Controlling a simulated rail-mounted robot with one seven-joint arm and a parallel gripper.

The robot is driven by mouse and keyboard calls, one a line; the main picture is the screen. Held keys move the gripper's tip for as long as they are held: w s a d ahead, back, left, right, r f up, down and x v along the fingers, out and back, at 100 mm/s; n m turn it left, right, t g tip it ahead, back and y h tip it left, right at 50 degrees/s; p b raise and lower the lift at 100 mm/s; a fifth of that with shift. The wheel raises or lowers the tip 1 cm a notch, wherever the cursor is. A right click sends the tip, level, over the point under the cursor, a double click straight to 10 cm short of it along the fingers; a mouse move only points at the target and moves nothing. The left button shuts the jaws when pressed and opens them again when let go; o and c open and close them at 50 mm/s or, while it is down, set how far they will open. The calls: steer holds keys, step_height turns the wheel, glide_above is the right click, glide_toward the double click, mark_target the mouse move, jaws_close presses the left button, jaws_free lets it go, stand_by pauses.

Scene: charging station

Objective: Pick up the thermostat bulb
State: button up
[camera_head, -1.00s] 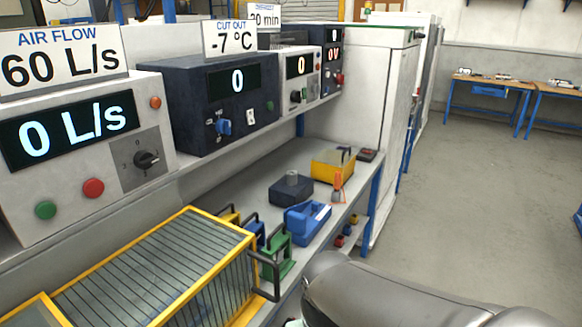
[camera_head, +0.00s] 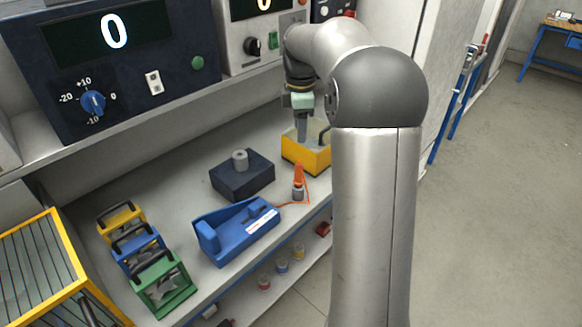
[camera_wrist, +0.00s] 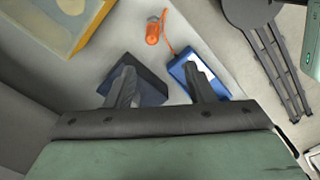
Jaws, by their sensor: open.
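The thermostat bulb, as I take it, is a small orange piece with a grey base (camera_head: 298,184). It stands on the bench shelf, with a thin orange cable running to a blue device (camera_head: 240,237). In the wrist view the orange bulb (camera_wrist: 153,29) is beyond my fingertips, with the blue device (camera_wrist: 217,86) behind my right finger. My gripper (camera_wrist: 160,76) is open, with nothing held between its fingers. In the head view my gripper (camera_head: 302,128) hangs over the yellow box, apart from the bulb. The arm partly hides it.
A yellow open box (camera_head: 306,160) and a dark box with a grey cylinder (camera_head: 243,178) stand close to the bulb. Yellow, blue and green handled frames (camera_head: 163,284) stand at the left. Control units (camera_head: 115,60) sit on the shelf above. Aisle floor (camera_head: 480,200) is clear at right.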

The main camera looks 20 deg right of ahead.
mark_target(301, 165)
steer(key=shift+n, duration=0.4)
steer(key=f, duration=0.8)
steer(key=w+d+f, duration=0.1)
steer(key=f, duration=0.3)
steer(key=shift+p, duration=0.4)
steer(key=shift+w+a+f+p, duration=0.1)
steer(key=shift+f+p, duration=0.1)
steer(key=shift+f, duration=0.65)
steer(key=shift+a+f+p, duration=0.1)
steer(key=shift+f+p, duration=0.05)
steer(key=shift+f, duration=0.75)
steer(key=shift+w+a+f+p, duration=0.1)
steer(key=shift+f+p, duration=0.1)
steer(key=shift+f, duration=0.65)
jaws_close()
